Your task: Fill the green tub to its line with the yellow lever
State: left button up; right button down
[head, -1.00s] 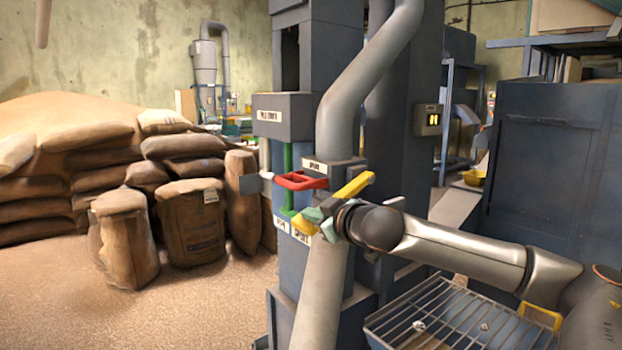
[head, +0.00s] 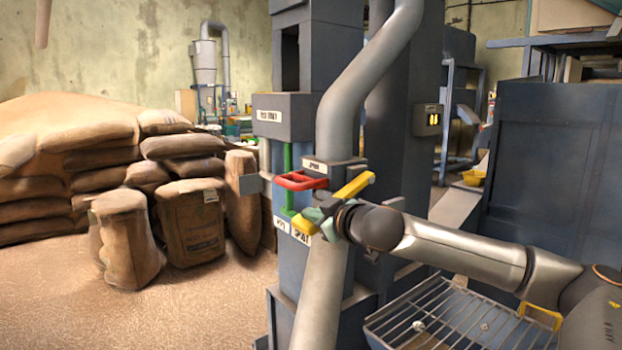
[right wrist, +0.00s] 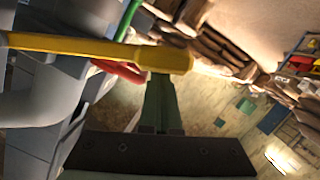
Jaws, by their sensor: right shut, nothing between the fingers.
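The yellow lever (head: 354,186) slants up to the right beside the grey pipe, at the front of the machine. Another yellow piece (head: 305,223) shows below and left of it, partly behind my gripper. My right gripper (head: 322,217) is at the lever, its greenish fingers shut and empty. In the right wrist view the yellow lever (right wrist: 95,47) runs across the top left, and the shut fingers (right wrist: 158,90) end at its lower edge near its blunt end. I cannot tell whether they touch. The green tub and its line do not show. My left gripper is out of view.
A red handle (head: 300,181) and a green upright bar (head: 288,190) are just left of the lever. The grey pipe (head: 350,105) passes close behind my gripper. A wire rack (head: 445,318) is below my arm. Brown sacks (head: 190,222) stand at the left.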

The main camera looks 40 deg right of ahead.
jog(key=shift+f, duration=0.45)
dwell(0.9)
dwell(2.6)
dwell(1.0)
jog(key=shift+r, duration=0.1)
dwell(0.5)
